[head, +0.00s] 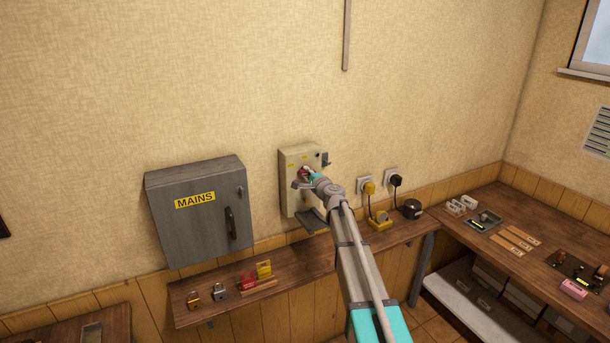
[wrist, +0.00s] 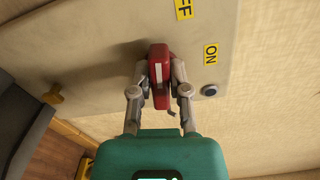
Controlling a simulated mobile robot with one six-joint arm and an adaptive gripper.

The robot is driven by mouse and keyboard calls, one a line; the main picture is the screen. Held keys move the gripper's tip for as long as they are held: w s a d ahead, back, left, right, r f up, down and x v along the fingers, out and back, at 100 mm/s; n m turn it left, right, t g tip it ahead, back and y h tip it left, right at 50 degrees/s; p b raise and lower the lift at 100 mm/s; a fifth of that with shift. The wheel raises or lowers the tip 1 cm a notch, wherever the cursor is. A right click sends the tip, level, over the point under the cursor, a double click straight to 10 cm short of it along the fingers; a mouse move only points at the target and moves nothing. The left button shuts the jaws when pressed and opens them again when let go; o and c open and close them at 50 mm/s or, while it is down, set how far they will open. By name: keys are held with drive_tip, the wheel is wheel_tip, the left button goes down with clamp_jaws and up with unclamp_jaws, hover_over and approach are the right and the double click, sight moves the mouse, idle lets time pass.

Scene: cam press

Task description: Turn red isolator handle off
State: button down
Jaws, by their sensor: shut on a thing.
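The red isolator handle (wrist: 159,64) is on the front of a cream isolator box (wrist: 100,25), which also shows on the wall in the head view (head: 290,165). My gripper (wrist: 160,75) is shut on the handle, one finger on each side. In the wrist view a yellow ON label (wrist: 211,53) is to the right of the handle, and a yellow label ending in FF (wrist: 183,9) is above it, partly cut off. The handle's white stripe runs roughly up and down in the wrist view. In the head view my gripper (head: 304,178) largely covers the handle.
A grey MAINS cabinet (head: 200,220) is left of the box. Plugs in sockets (head: 393,180) are to the right. A workbench (head: 480,205) with parts stands at the right wall.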

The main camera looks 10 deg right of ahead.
drive_tip(key=shift+s+a+f+n, duration=0.1)
drive_tip(key=shift+s+n, duration=0.05)
drive_tip(key=shift+n, duration=1.05)
drive_tip(key=c, duration=0.6)
unclamp_jaws()
drive_tip(key=v, duration=1.2)
